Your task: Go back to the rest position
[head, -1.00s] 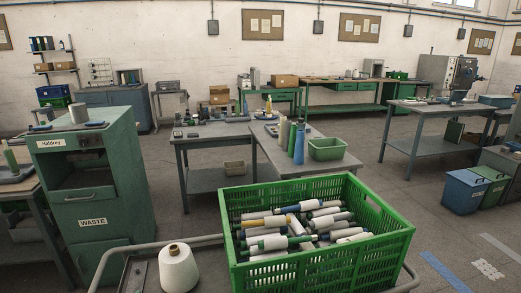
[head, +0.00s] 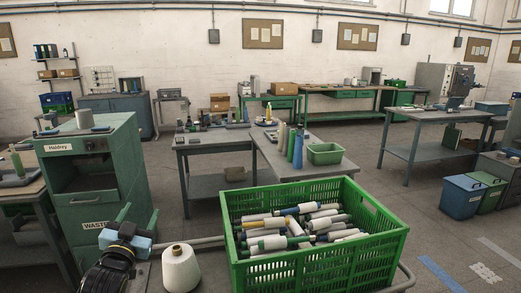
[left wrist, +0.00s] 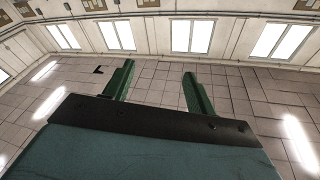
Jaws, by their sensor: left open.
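My left gripper (head: 137,222) has come up at the lower left of the head view, in front of the green waste cabinet and left of the white yarn cone. Its two green fingers stand apart with nothing between them. In the left wrist view the open fingers (left wrist: 158,85) point toward the ceiling and windows, with nothing held. My right gripper is not in view.
A white yarn cone (head: 180,268) stands close right of my left gripper. A green crate (head: 318,268) of bobbins is at front centre. A green waste cabinet (head: 92,190) stands behind the gripper.

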